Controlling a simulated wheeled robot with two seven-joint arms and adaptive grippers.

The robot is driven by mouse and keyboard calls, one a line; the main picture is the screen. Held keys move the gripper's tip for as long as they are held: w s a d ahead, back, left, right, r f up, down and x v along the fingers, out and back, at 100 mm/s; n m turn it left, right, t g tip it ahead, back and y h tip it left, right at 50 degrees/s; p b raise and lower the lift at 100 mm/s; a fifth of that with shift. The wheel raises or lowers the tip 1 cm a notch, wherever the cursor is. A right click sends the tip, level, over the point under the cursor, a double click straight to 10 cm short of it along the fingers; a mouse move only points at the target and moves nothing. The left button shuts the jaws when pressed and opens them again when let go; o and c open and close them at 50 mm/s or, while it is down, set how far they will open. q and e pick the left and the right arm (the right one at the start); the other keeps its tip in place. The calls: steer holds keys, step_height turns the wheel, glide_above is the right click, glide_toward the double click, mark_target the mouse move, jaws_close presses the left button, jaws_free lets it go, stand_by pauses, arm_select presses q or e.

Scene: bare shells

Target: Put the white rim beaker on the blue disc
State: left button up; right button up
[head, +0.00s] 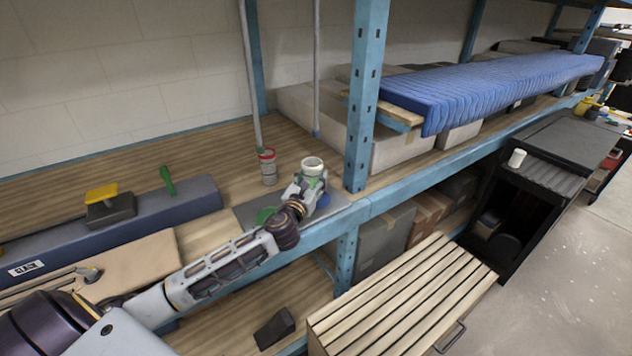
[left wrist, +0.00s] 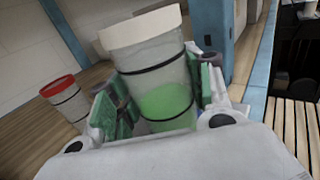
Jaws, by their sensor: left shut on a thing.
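The white rim beaker (head: 313,166) is held upright or nearly so in my left gripper (head: 311,183). In the left wrist view the beaker (left wrist: 155,75) is clear with dark bands and green contents, and it stands between the green-padded fingers of the gripper (left wrist: 160,105). The blue disc (head: 324,200) shows at the right side of the gripper on a dark grey mat (head: 343,206), partly hidden by the gripper. Whether the beaker's base is above or touching anything is hidden. My right gripper is not in view.
A red rim beaker (head: 268,168) stands on the wooden shelf to the left; it also shows in the left wrist view (left wrist: 64,98). A green disc (head: 265,215) lies by my left arm. A blue shelf post (head: 365,100) rises close to the right of the held beaker.

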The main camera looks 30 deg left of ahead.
mark_target(316, 182)
arm_select(q)
steer(key=w, duration=0.3)
steer(key=shift+w+a, duration=0.25)
steer(key=shift+w, duration=0.05)
steer(key=shift+f, duration=0.15)
steer(key=shift+f, duration=1.6)
steer(key=shift+f, duration=0.2)
steer(key=o, duration=1)
steer(key=shift+o, duration=0.2)
steer(key=shift+s+r, duration=0.15)
steer(key=shift+r, duration=0.05)
